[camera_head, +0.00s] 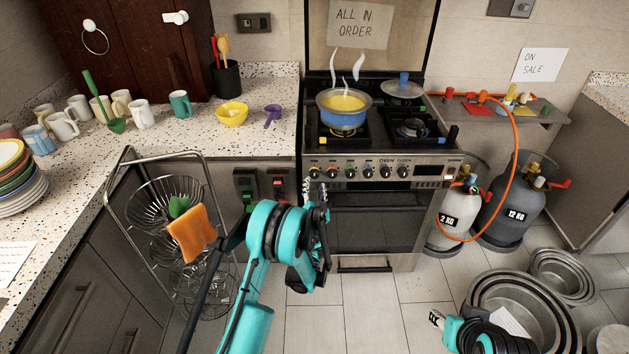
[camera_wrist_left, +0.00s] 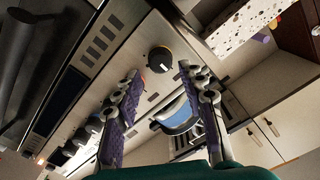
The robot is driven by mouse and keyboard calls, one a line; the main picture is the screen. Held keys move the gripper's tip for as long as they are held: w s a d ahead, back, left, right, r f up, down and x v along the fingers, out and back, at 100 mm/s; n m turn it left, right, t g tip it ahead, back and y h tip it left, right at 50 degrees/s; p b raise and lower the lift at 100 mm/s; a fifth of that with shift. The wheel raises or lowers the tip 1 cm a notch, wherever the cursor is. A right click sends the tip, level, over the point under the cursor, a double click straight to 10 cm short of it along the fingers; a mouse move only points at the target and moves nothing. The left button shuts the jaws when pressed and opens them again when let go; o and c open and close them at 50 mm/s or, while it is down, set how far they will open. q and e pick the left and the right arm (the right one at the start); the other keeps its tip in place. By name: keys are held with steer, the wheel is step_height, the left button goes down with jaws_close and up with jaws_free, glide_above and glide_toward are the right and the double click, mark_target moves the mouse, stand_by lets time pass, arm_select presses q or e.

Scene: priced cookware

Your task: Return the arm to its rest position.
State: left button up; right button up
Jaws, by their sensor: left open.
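My left arm (camera_head: 262,260) is teal and black and reaches up from the bottom of the head view. Its gripper (camera_head: 317,187) is in front of the stove's left front edge, near the control knobs. In the left wrist view the gripper (camera_wrist_left: 160,72) is open, with its two purple-padded fingers apart. A dark round knob (camera_wrist_left: 160,58) shows beyond the fingertips, and no object is visibly gripped.
The stove (camera_head: 380,165) carries a steaming blue pot (camera_head: 343,116). A wire basket rack (camera_head: 112,200) with an orange cloth (camera_head: 191,233) stands left of my arm. Gas cylinders (camera_head: 514,212) and metal pans (camera_head: 519,287) are at right. Floor (camera_head: 365,310) shows clear between my arms.

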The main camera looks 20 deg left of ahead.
arm_select(q)
steer(key=shift+v, duration=1)
steer(key=s+a+r+n+g+y, duration=0.1)
steer(key=s+a+r+n+g, duration=0.2)
steer(key=r, duration=0.7)
steer(key=s+a+r+n+g, duration=0.1)
steer(key=s+r, duration=0.2)
steer(key=s, duration=0.3)
steer(key=s+a+r+g, duration=0.1)
steer(key=s+r+g, duration=0.15)
steer(key=s, duration=0.25)
steer(key=s+d+f+g+h, duration=0.1)
steer(key=s+d+g+h, duration=0.1)
steer(key=s, duration=1.1)
steer(key=s+d+f+g+h, duration=0.2)
steer(key=s+d+h, duration=0.2)
steer(key=s, duration=1)
steer(key=d, duration=0.3)
steer(key=shift+m, duration=0.3)
